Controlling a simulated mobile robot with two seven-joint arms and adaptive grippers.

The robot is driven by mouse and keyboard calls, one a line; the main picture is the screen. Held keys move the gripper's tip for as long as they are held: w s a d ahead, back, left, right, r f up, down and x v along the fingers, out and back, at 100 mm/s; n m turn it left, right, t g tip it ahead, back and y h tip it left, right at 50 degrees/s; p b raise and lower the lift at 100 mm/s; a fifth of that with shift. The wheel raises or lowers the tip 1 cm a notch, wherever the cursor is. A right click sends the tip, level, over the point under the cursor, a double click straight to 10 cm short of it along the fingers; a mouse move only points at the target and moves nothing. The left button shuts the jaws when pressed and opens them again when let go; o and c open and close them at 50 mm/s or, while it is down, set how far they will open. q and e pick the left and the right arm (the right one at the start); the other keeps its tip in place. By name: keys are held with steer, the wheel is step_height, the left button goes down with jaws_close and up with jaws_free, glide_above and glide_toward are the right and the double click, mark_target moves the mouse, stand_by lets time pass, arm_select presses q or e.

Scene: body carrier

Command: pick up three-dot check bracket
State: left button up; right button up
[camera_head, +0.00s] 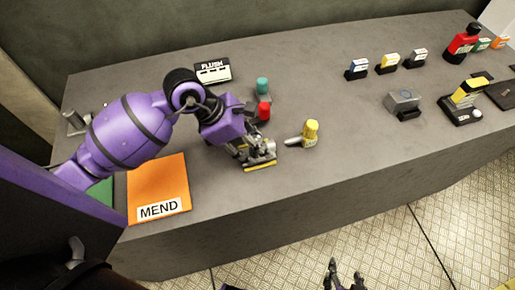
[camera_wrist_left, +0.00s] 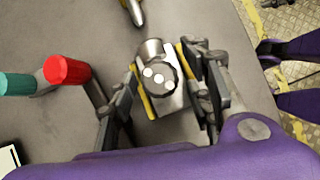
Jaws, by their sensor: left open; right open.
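The three-dot check bracket (camera_wrist_left: 158,77) shows in the left wrist view as a grey round cap with white dots on a pale body. It is between the fingers of my left gripper (camera_wrist_left: 165,85), which is open around it with yellow pads on both sides. Whether the pads touch it I cannot tell. In the head view my left gripper (camera_head: 258,160) is low over the counter and hides most of the bracket. My right gripper (camera_head: 343,276) is open and empty at the bottom of the head view, over the floor in front of the counter.
An orange MEND mat (camera_head: 160,180) lies left. The counter (camera_head: 340,120) is clear in the middle.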

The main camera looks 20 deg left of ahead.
arm_select(q)
steer(key=c, duration=0.3)
jaws_close()
steer(key=shift+r, duration=0.1)
